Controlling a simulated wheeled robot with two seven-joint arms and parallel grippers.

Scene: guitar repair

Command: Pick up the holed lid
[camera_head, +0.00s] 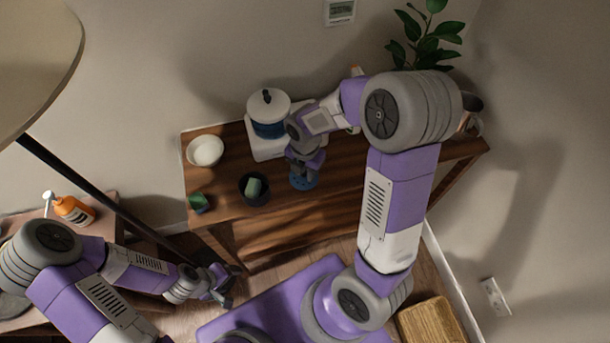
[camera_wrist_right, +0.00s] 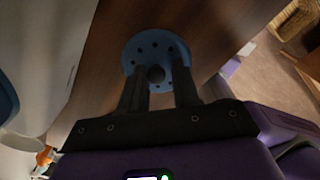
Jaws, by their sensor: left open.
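The holed lid is a round blue disc with small holes and a dark centre knob. It shows in the right wrist view (camera_wrist_right: 172,46) and, partly covered, in the head view (camera_head: 304,181) near the front edge of the wooden table. My right gripper (camera_wrist_right: 160,72) is right over it, pointing down, with one finger on each side of the knob. The fingers stand apart; whether they press on the knob I cannot tell. My left gripper (camera_head: 228,287) is open and empty, low in front of the table and away from the lid.
The wooden table (camera_head: 228,171) carries a white bowl (camera_head: 205,150), a dark cup with a green thing in it (camera_head: 254,189), a small green object (camera_head: 199,203) and a blue-and-white lidded pot (camera_head: 268,113) behind my right gripper. An orange bottle (camera_head: 74,210) stands at the left.

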